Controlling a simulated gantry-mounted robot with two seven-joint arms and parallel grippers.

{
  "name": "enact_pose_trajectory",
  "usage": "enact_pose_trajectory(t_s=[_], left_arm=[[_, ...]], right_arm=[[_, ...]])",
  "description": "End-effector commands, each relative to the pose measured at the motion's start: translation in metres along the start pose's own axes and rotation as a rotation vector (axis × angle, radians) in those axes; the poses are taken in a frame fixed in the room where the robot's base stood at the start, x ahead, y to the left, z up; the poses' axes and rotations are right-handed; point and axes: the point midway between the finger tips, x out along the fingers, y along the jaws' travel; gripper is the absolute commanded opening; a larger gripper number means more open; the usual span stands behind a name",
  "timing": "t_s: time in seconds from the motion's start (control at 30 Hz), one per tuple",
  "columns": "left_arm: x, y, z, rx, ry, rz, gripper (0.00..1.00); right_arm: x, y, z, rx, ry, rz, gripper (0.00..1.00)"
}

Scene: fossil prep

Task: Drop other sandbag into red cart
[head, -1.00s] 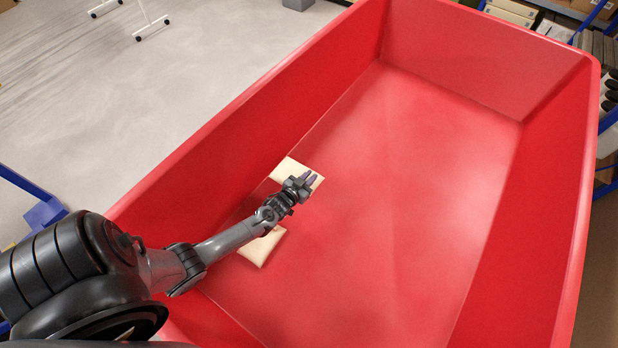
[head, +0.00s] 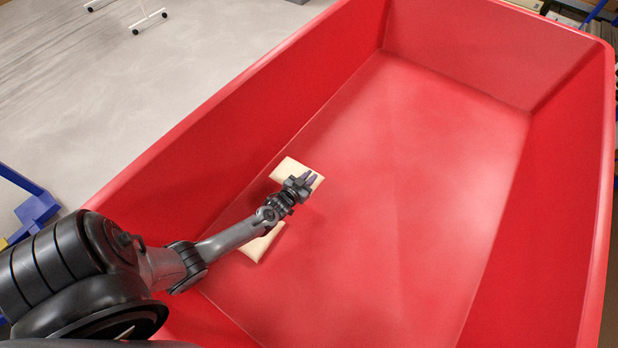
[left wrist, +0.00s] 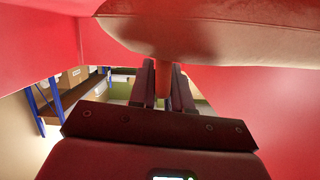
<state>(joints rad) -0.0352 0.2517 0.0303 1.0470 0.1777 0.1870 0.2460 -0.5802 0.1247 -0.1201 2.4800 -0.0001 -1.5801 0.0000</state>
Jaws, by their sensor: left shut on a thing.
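The large red cart (head: 400,200) fills most of the head view, and its inside lies under my left arm. My left gripper (head: 309,181) is over the cart, shut on a cream sandbag (head: 289,170). In the left wrist view the held sandbag (left wrist: 230,30) hangs across the top, with a part of it between the fingers (left wrist: 163,88). Another cream sandbag (head: 258,247) shows lower in the cart near its left wall, partly hidden by my left forearm. My right gripper is not in view.
The cart's high left wall (head: 225,130) runs close beside my left arm. The cart floor to the right of the sandbags is bare. Blue metal parts (head: 38,208) stand outside at the left, and shelving with boxes (left wrist: 72,77) shows in the left wrist view.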

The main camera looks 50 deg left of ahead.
Motion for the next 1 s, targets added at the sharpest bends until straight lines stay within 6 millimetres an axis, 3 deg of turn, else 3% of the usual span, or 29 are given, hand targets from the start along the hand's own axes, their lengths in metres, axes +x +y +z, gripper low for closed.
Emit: enact_pose_trajectory(t_s=[0.13,0.17,0.37,0.73,1.0], left_arm=[[0.001,-0.001,-0.005,0.002,0.010,-0.002,0.00],[0.001,-0.001,-0.005,0.002,0.010,-0.002,0.19],[0.001,-0.001,-0.003,0.001,0.006,-0.001,0.47],[-0.007,0.001,0.000,-0.001,-0.006,0.001,0.47],[-0.045,0.000,-0.004,-0.001,-0.004,0.002,0.47]], right_arm=[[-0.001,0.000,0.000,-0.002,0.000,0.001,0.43],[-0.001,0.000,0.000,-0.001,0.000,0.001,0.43],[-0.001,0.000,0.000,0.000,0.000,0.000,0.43],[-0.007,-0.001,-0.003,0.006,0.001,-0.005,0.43],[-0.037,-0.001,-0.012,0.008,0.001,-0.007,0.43]])
